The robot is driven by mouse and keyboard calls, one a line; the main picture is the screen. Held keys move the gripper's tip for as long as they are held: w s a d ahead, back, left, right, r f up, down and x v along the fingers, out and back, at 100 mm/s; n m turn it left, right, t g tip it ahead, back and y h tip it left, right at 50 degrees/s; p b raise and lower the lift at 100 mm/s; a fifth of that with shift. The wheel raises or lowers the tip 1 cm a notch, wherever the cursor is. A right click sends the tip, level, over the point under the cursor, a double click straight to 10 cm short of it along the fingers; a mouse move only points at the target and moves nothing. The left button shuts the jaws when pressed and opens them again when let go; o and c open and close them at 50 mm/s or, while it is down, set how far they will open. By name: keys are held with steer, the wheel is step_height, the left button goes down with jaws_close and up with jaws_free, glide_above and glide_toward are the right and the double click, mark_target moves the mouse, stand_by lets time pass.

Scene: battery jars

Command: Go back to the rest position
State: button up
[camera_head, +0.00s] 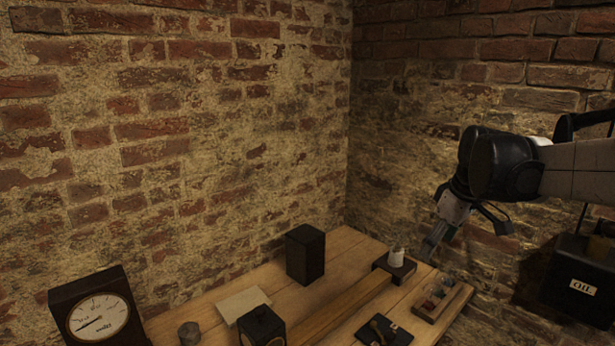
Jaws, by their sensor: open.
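My gripper (434,242) hangs from my arm at the right, with its fingers pointing down to the left. It is open and shows nothing held. In the picture its fingertips are just above and right of a small white jar (397,257). The jar stands upright on a dark square base (395,268) near the back right of the table. I cannot tell how far apart the fingertips and the jar are in depth.
The wooden table (345,262) holds a dark box (305,254), a dial gauge (98,318), a pale slab (243,304), a smaller dark instrument (262,327) and a small tray (442,299). Brick walls close the corner. A black OIL box (570,283) is at right.

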steer(key=s+a+f+m+t, duration=0.1)
steer(key=s+a+f+m, duration=0.1)
steer(key=s, duration=0.5)
steer(key=s+a+f+m+t, duration=0.1)
steer(key=s+a+f+m, duration=0.1)
steer(key=s, duration=0.6)
steer(key=s+a+f+m+t, duration=0.1)
steer(key=s+a+f+m, duration=0.1)
steer(key=s, duration=0.6)
steer(key=a+m, duration=0.1)
steer(key=a, duration=0.1)
steer(key=shift+s+a+t+h, duration=0.15)
steer(key=shift+a+t+h, duration=0.15)
steer(key=shift+t+h, duration=0.1)
